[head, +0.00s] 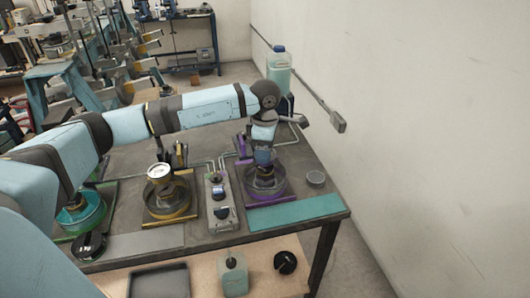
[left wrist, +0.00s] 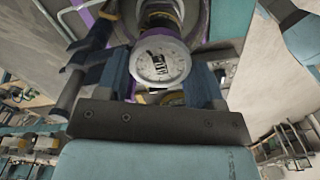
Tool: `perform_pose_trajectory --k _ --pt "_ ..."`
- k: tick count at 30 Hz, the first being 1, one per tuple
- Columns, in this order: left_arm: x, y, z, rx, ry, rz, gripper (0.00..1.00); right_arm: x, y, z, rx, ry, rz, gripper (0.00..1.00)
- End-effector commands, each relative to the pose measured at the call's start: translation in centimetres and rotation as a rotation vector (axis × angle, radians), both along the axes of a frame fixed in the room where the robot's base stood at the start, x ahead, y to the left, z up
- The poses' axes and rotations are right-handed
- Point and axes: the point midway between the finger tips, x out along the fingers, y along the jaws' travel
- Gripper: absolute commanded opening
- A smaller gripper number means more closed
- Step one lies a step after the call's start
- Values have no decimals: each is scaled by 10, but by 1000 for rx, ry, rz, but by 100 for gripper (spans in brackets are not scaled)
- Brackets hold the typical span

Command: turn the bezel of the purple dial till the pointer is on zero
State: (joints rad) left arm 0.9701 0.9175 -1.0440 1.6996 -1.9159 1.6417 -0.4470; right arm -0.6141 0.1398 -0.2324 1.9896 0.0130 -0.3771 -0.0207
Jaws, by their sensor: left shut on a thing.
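The purple dial stands at the right of the bench in the head view, in a round dark tray with a purple rim (head: 267,201). My left gripper (head: 264,164) reaches down over it and hides most of the dial. In the left wrist view the dial's white face (left wrist: 160,58) sits between the two fingers of my left gripper (left wrist: 163,78), which is shut on its bezel. Dark marks and a dark pointer show on the face, but I cannot read where zero is or whether the pointer is on it. My right gripper is in neither view.
A yellow station with a white-faced gauge (head: 159,171) and a control box (head: 219,203) stand left of the purple dial. A green station (head: 80,213) is farther left. A small grey cup (head: 315,179) and a teal mat (head: 293,211) are close by. A wall rises at the right.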

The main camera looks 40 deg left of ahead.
Motion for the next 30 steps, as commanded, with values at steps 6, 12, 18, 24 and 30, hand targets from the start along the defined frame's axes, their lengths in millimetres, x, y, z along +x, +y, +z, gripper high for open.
perform_pose_trajectory --k 6,12,18,24,30 --pt "0 0 0 0 -2 -47 38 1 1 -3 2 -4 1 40" --pt "0 0 1 0 -1 -58 38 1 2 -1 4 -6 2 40" --pt "0 0 1 0 -1 -57 38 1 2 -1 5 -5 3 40" --pt "0 0 1 0 -1 -56 87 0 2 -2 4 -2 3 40" --pt "0 0 1 0 -1 -56 87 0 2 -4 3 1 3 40"
